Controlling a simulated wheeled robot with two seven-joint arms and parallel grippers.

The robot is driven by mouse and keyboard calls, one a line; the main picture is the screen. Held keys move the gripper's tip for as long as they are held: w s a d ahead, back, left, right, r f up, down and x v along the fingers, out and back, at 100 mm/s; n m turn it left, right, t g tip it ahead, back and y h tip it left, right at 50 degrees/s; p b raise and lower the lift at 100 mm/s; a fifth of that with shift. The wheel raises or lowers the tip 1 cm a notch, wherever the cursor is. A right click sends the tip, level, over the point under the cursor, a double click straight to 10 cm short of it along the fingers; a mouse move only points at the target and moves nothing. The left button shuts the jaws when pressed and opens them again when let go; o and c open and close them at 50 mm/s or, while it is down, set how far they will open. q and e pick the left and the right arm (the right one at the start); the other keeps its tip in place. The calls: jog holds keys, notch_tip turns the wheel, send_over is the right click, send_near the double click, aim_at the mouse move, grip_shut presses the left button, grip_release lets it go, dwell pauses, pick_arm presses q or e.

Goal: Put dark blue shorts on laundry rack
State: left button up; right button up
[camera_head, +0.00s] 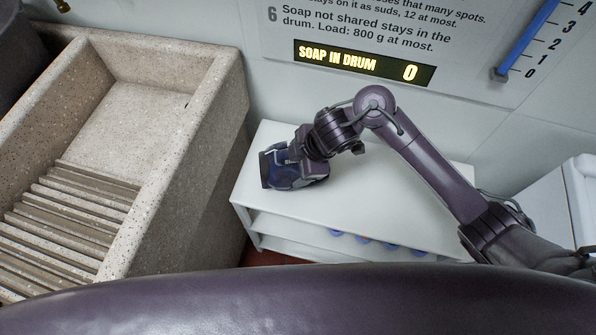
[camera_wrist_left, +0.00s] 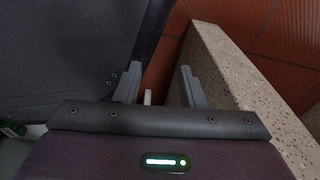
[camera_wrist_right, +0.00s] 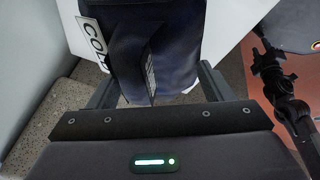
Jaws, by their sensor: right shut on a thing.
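The dark blue shorts (camera_head: 284,183) are a compact folded bundle at the left end of the white shelf unit's top in the head view. My right gripper (camera_head: 291,164) is over them and shut on them. In the right wrist view the dark blue cloth (camera_wrist_right: 178,68) fills the space between the fingers, with a fold standing up in the middle. My left gripper (camera_wrist_left: 158,85) is open and empty in the left wrist view, beside a speckled stone edge; it is not seen in the head view. I cannot make out a laundry rack in any view.
A stone washboard basin (camera_head: 165,190) stands left of the white shelf unit (camera_head: 390,205). Round blue items (camera_head: 362,238) sit on its lower shelf. The top right of the shelf unit is clear. A display (camera_head: 364,63) on the wall reads "SOAP IN DRUM 0".

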aim_at(298, 171)
notch_tip(298, 171, down, 3)
jog(key=shift+r+b, duration=0.1)
jog(key=shift+b, duration=0.4)
pick_arm(q)
jog(key=w, duration=0.3)
jog(key=shift+d+r, duration=0.15)
jog(key=shift+d, duration=0.15)
pick_arm(e)
jog(key=shift+f, duration=0.4)
jog(key=o, duration=1.1)
pick_arm(q)
jog(key=shift+w+r, duration=0.1)
pick_arm(e)
jog(key=shift+r, duration=0.1)
